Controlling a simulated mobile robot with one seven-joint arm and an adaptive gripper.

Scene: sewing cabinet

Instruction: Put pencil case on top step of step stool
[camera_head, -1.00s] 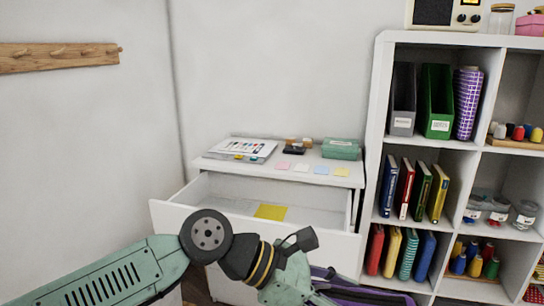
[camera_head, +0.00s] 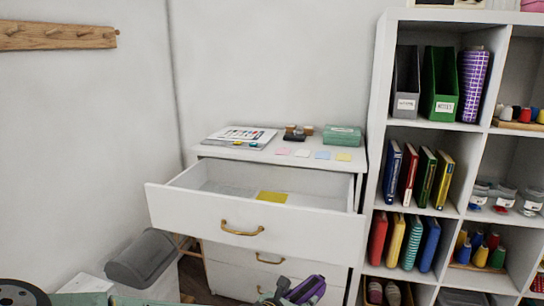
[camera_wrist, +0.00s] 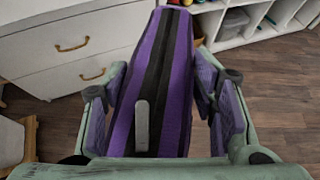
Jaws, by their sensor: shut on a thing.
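The purple and black pencil case (camera_wrist: 178,60) lies lengthwise between the fingers of my gripper (camera_wrist: 160,88) in the wrist view, with a grey zip pull on top. My gripper is shut on it and holds it above the floor. In the head view the pencil case (camera_head: 306,290) shows at the bottom edge, in front of the drawer cabinet, with part of my gripper (camera_head: 282,290) beside it. I cannot make out the step stool for certain. A pale wooden piece (camera_wrist: 29,138) shows at the left of the wrist view, mostly cut off.
The white drawer cabinet (camera_head: 180,203) has its top drawer pulled open, with a yellow sheet inside. A grey-lidded bin (camera_head: 143,260) stands to its left. A white shelf unit (camera_head: 376,130) with books and spools stands right. Wood floor (camera_wrist: 275,85) shows clear right of the case.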

